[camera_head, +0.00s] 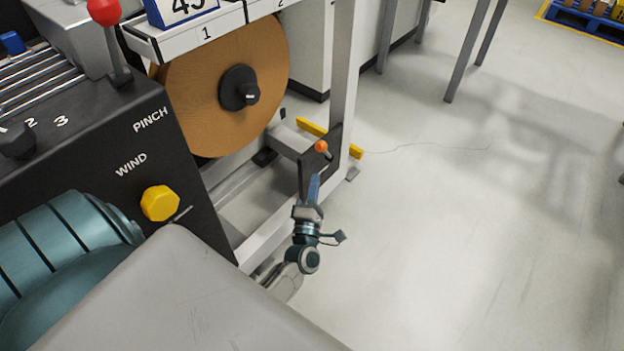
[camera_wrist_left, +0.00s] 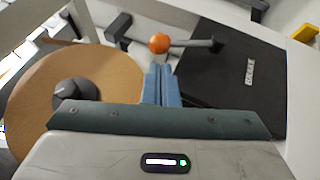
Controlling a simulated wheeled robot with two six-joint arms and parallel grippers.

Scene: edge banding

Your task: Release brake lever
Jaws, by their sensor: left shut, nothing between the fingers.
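The brake lever's orange ball knob (camera_head: 321,146) sits at a black plate (camera_head: 303,176) on the grey frame post. In the left wrist view the orange knob (camera_wrist_left: 159,43) ends a dark rod that runs right to a pivot on the black plate (camera_wrist_left: 235,75), which has a small white label. My left gripper (camera_head: 314,178) is shut and empty. Its blue fingers (camera_wrist_left: 160,72) point at the knob, their tips just short of it or at its edge; I cannot tell whether they touch. My right gripper is not in view.
A brown banding roll (camera_head: 205,100) on a black hub stands left of the lever. A dark panel with a yellow knob (camera_head: 160,203) and a red-balled lever (camera_head: 104,12) is further left. A yellow bar (camera_head: 328,137) lies behind the post. The floor to the right is open.

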